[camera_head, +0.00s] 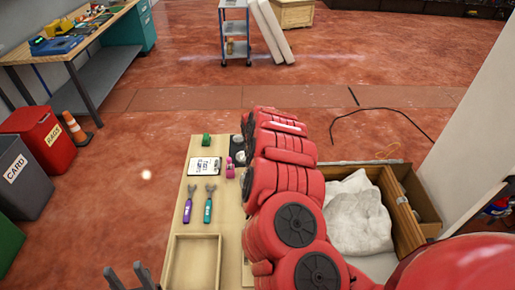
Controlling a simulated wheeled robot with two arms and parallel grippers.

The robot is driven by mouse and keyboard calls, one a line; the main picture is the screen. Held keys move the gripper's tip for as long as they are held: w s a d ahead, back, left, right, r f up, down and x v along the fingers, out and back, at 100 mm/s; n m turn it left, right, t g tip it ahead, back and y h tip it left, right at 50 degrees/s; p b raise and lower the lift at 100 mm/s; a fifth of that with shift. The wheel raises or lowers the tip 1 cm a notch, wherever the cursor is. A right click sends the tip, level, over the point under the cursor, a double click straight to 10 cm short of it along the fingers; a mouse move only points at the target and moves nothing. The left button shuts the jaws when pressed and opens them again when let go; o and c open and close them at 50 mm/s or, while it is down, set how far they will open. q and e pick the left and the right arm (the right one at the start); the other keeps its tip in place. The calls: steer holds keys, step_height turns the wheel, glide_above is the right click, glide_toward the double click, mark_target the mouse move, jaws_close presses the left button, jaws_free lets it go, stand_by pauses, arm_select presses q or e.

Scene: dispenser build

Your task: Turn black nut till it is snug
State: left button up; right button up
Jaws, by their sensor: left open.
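I cannot make out a black nut for certain. Small dark round pieces (238,139) sit at the far end of the wooden bench, partly hidden behind my red arm. A purple-handled wrench (187,209) and a teal-handled wrench (208,208) lie side by side on the bench. My left gripper (130,277) shows as two grey fingers at the bottom edge, apart and empty, left of the wooden tray. My big red arm covers the right part of the bench, and my right gripper does not show.
The bench (222,222) also bears a clipboard (205,166), a green piece (206,140), a pink bottle (229,168) and an empty wooden tray (192,236). A crate with white padding (355,215) stands right. Bins and a cone (75,128) stand left.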

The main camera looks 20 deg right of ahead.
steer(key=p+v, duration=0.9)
steer(key=shift+p, duration=0.4)
